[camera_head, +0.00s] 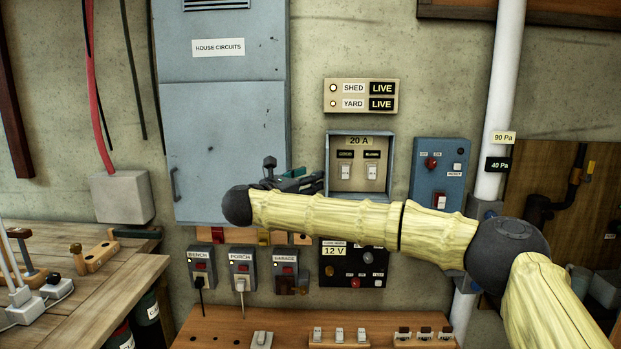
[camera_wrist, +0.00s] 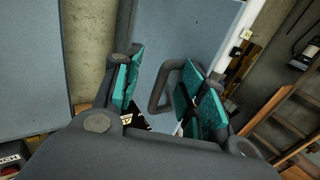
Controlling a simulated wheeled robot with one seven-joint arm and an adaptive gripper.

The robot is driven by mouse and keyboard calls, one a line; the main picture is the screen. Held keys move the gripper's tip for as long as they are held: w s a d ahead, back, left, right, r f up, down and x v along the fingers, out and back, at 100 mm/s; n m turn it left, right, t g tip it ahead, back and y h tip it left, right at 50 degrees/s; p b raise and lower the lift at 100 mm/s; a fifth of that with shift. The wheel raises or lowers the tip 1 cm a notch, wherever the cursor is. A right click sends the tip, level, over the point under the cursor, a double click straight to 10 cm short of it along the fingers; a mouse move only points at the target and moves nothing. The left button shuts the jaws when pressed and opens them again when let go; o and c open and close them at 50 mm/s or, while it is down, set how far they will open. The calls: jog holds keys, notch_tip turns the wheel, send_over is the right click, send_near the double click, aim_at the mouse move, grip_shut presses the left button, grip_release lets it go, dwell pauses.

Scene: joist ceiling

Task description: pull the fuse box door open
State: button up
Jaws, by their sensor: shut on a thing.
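The grey fuse box (camera_head: 328,165), marked 20 A, shows its inside and two fuse holders in the head view. A blue-grey door panel (camera_wrist: 205,35) with a dark loop handle (camera_wrist: 154,96) fills the middle of the wrist view. In the head view I cannot make out this door clearly. My gripper (camera_head: 298,181) is just left of the fuse box, partly behind my arm. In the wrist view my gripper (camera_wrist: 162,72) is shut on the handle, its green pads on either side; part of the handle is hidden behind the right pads.
A large closed grey HOUSE CIRCUITS cabinet (camera_head: 225,125) is left of the fuse box. A blue switch box (camera_head: 428,165) and a white pipe (camera_head: 505,70) stand to its right. A SHED/YARD indicator (camera_head: 361,96) is above; switches and a 12 V panel (camera_head: 340,270) are below.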

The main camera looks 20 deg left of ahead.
jog(key=v, duration=1)
jog(key=shift+s+d+r, duration=0.2)
jog(key=shift+s, duration=0.15)
